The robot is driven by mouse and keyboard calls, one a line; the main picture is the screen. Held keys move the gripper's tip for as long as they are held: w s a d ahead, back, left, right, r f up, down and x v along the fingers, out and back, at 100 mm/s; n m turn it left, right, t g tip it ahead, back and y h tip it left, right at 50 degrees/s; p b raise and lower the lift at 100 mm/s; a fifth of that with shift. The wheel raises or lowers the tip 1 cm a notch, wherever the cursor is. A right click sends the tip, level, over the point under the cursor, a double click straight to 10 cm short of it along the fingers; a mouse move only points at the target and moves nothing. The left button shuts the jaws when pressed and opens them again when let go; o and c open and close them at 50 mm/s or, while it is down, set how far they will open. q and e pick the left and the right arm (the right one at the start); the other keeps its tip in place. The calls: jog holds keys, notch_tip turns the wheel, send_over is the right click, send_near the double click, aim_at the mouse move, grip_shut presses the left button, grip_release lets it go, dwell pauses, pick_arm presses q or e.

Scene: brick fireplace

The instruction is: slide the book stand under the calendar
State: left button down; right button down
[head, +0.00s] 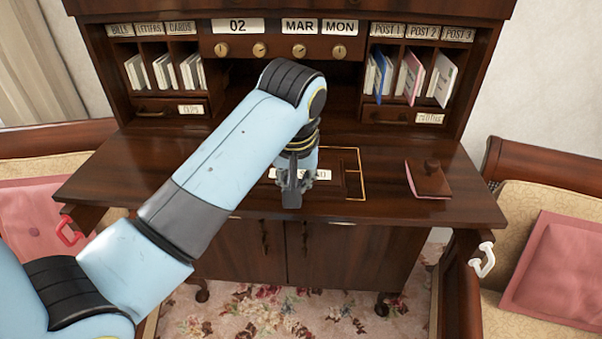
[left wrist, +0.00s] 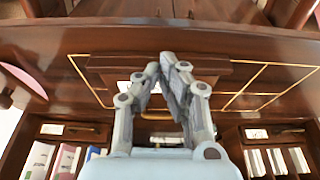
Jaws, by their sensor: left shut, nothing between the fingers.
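The calendar (head: 279,38) is the dark wood panel at the top of the desk, with white cards reading 02, MAR and MON above brass knobs. The book stand (head: 330,176) is a low dark wood block on the desk top below it, with a white label partly hidden behind my gripper. It also shows in the left wrist view (left wrist: 215,75). My left gripper (head: 291,200) is shut and empty, pointing down at the stand's near side. In the left wrist view its fingertips (left wrist: 172,60) meet over the stand's edge; I cannot tell whether they touch it. My right gripper is out of view.
Thin gold lines (head: 361,176) mark the desk top (head: 250,205) around the stand. A wooden block with a knob (head: 430,180) sits on a pink pad at right. Pigeonholes with envelopes flank the calendar. A red handle (head: 70,231) and white handle (head: 484,260) stand at the sides.

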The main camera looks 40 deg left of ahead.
pick_arm(q)
jog(key=shift+f, duration=0.9)
jog(key=shift+s+f+b, duration=0.2)
jog(key=shift+f+b, duration=0.2)
jog(key=shift+f, duration=0.05)
jog(key=shift+w+d+f, duration=0.1)
jog(key=shift+f, duration=0.55)
jog(key=shift+w+p, duration=0.1)
jog(key=shift+p, duration=0.4)
jog(key=shift+r, duration=0.1)
